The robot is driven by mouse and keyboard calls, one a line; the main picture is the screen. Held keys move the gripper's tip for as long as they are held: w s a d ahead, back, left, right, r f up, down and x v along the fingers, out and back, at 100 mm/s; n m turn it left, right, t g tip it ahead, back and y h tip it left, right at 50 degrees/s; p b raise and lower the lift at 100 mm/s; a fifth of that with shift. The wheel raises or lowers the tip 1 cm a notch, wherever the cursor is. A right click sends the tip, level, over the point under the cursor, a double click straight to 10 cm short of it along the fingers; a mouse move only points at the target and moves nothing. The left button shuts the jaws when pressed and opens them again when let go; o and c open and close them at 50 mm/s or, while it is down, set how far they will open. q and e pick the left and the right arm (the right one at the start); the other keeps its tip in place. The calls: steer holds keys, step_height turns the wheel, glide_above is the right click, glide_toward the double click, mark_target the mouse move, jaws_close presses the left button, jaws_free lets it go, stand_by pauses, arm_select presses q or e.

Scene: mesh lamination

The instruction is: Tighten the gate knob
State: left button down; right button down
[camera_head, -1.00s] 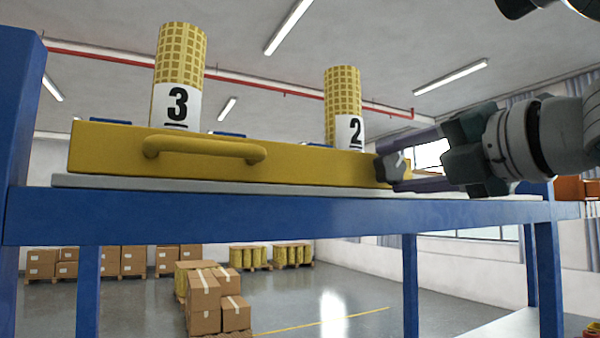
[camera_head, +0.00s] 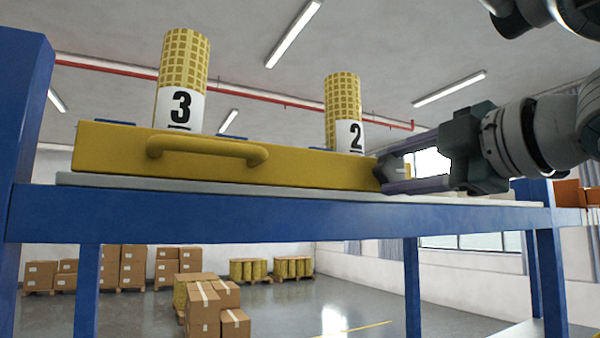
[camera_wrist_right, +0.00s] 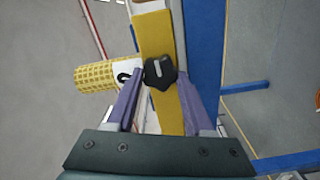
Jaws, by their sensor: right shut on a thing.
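The yellow gate (camera_head: 290,170) is a long bar with a handle (camera_head: 205,150), lying along the front of the shelf. Its dark knob (camera_wrist_right: 160,72) has a pale bar mark and sits at the gate's right end. My right gripper (camera_head: 382,172) reaches in from the right and is shut on the knob, one purple finger on either side of it. In the head view the fingers lie one above the other and largely hide the knob. My left gripper is not in view.
Yellow mesh rolls marked 3 (camera_head: 181,80) and 2 (camera_head: 344,105) stand behind the gate. A blue frame beam (camera_head: 280,215) runs below it, with a blue post (camera_head: 30,110) at the left. Cartons (camera_head: 215,300) stand on the floor beyond.

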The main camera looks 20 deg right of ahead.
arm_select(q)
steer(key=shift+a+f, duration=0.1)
arm_select(e)
steer(key=shift+f+m, duration=0.1)
steer(key=shift+m, duration=0.3)
steer(key=shift+c, duration=1.4)
jaws_free()
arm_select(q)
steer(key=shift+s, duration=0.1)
